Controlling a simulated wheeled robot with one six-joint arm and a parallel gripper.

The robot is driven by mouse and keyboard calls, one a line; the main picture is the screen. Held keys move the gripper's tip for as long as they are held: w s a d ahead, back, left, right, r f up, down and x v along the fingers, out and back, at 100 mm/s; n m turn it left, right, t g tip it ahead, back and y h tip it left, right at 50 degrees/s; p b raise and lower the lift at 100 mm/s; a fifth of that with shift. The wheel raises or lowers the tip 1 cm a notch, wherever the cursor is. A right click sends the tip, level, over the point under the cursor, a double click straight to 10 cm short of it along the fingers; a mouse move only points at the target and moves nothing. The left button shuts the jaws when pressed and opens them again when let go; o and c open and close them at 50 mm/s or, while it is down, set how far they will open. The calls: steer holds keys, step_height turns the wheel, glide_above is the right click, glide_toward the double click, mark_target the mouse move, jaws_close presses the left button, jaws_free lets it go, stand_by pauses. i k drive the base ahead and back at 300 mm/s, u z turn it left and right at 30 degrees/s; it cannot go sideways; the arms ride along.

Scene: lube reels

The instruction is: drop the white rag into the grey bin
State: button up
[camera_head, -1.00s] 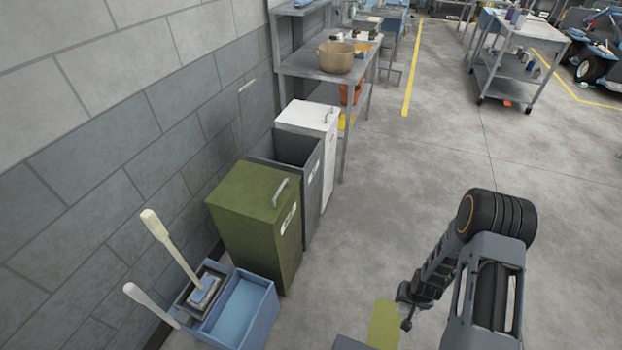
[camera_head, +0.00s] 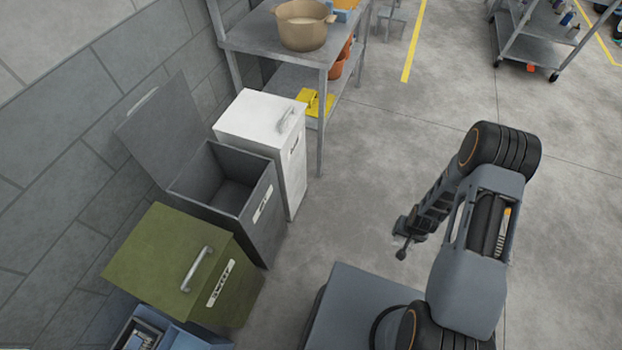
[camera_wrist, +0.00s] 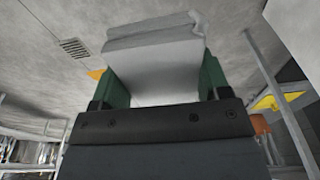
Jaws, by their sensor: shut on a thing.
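The grey bin (camera_head: 262,222) stands against the wall between a green bin and a white bin in the head view. Its lid (camera_head: 165,128) is up and tilted back towards the wall, and the inside that shows looks empty. In the wrist view my gripper (camera_wrist: 160,72) has its green fingers shut on the white rag (camera_wrist: 155,42). The rag is folded and sticks out past the fingertips. In the head view my arm is to the right of the bins, and the rag cannot be made out there.
The green bin (camera_head: 172,262) and the white bin (camera_head: 262,122) have their lids shut. A metal table (camera_head: 270,45) with a tan pot (camera_head: 303,25) stands beyond the white bin. The floor right of the bins is clear.

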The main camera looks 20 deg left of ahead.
mark_target(243, 217)
steer(key=i, duration=0.6)
steer(key=u, duration=2.25)
